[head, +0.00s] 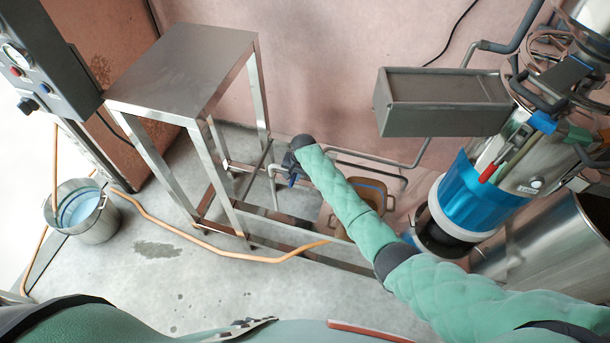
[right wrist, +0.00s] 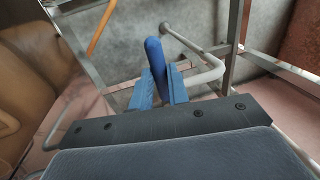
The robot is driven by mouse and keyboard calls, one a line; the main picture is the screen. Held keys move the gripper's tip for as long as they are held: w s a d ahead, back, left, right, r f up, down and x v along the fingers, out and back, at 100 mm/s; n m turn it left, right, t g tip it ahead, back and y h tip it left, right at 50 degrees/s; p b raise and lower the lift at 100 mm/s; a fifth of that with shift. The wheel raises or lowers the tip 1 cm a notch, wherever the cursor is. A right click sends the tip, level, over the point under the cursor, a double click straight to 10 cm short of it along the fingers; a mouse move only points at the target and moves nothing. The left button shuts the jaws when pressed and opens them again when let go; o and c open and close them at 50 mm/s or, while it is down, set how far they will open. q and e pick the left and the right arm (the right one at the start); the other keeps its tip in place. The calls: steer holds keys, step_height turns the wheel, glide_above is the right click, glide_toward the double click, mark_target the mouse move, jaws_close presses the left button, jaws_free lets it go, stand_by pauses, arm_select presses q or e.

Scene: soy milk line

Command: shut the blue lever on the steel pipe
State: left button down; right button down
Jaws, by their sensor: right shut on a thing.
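The blue lever (right wrist: 154,60) stands up between the blue fingers of my right gripper (right wrist: 161,86) in the right wrist view. The fingers are shut on it, with the lever's rounded end showing past them. The steel pipe (right wrist: 208,75) runs beside and under the fingers and bends beyond the lever. In the head view my right gripper (head: 290,168) is small and dark at the end of the green arm, next to the pipe (head: 273,186) by the steel table. The lever's base and joint are hidden by the gripper. My left gripper is not in view.
A steel table (head: 190,65) stands left of the pipe, its legs and low rails close to my right gripper. A brown container (head: 370,190) is behind my forearm. An orange hose (head: 205,246) crosses the floor. A bucket (head: 95,225) stands at the left.

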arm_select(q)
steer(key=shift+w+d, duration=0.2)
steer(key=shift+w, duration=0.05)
arm_select(e)
steer(key=shift+r, duration=0.1)
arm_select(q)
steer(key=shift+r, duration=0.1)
arm_select(e)
steer(key=c, duration=1.3)
jaws_free()
steer(key=shift+a, duration=0.1)
steer(key=shift+c, duration=0.2)
